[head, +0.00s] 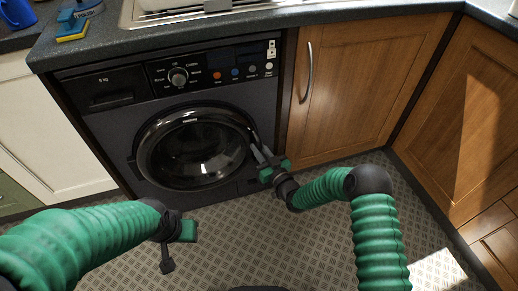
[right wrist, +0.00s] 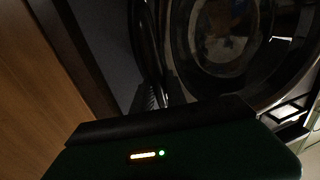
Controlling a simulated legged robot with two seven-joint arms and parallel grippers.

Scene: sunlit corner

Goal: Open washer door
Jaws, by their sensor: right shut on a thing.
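The dark washer (head: 105,122) stands under the counter. Its round glass door (head: 196,146) faces me and looks closed, or nearly so; a small gap cannot be ruled out. My right gripper (head: 259,153) is at the door's right edge, shut on the door's handle. In the right wrist view the dark handle (right wrist: 150,45) runs up beside the round door (right wrist: 215,40); the jaws there are mostly dark. My left gripper (head: 170,250) hangs low over the floor, apart from the washer, and its jaw opening is unclear.
A wooden cabinet (head: 365,85) stands right of the washer, with another at the far right. White cabinets (head: 45,125) are at the left. The dark countertop (head: 90,50) with sink runs above. Patterned floor (head: 255,235) in front is clear.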

